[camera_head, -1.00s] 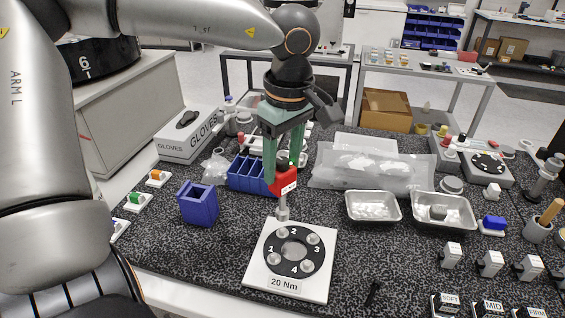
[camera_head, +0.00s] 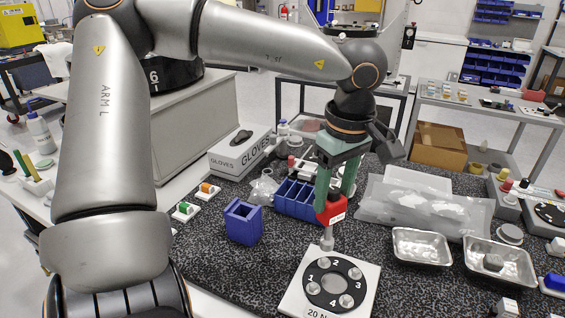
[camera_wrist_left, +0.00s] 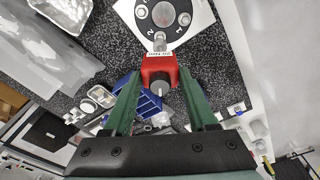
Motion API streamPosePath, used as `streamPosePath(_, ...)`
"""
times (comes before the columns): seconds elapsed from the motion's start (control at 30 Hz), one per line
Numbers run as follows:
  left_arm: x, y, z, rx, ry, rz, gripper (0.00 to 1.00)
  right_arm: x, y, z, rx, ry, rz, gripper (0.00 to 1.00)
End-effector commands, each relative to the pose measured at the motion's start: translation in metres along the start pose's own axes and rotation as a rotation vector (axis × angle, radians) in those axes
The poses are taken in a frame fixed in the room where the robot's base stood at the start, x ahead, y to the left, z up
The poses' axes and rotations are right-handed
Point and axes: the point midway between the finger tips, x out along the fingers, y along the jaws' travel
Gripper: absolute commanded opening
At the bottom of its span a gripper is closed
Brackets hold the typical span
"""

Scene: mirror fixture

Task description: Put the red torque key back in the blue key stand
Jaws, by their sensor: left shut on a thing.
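The red torque key (camera_head: 331,209) is upright in my left gripper (camera_head: 335,190), with its grey shaft pointing down. It also shows in the wrist view (camera_wrist_left: 160,70), between the green fingers of my left gripper (camera_wrist_left: 160,92). The fingers are shut on its red head. The shaft's tip is over the back edge of the white numbered plate (camera_head: 368,283), close to the back knob; I cannot tell whether they touch. The blue key stand (camera_head: 243,222) stands on the table left of the key, with an open top that looks empty. My right gripper is not in view.
A blue divided bin (camera_head: 296,198) is just behind and left of the key. A gloves box (camera_head: 238,153) stands at the back left. Metal trays (camera_head: 421,247) and a clear bag (camera_head: 425,207) lie to the right. Dark tabletop between stand and plate is clear.

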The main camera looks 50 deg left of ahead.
Motion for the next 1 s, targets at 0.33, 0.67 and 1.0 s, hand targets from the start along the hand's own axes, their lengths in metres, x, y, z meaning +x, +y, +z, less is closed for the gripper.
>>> streamPosePath(0.33, -0.035, -0.012, -0.064, -0.548, 0.007, 0.012, 0.0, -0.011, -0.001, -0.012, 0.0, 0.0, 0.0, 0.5)
streamPosePath(0.67, -0.061, -0.051, -0.142, -1.422, -0.014, -0.054, 0.0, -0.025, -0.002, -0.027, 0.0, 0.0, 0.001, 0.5)
streamPosePath(1.0, -0.062, -0.083, -0.179, -2.039, 0.005, -0.178, 0.0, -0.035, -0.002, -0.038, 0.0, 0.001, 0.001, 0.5)
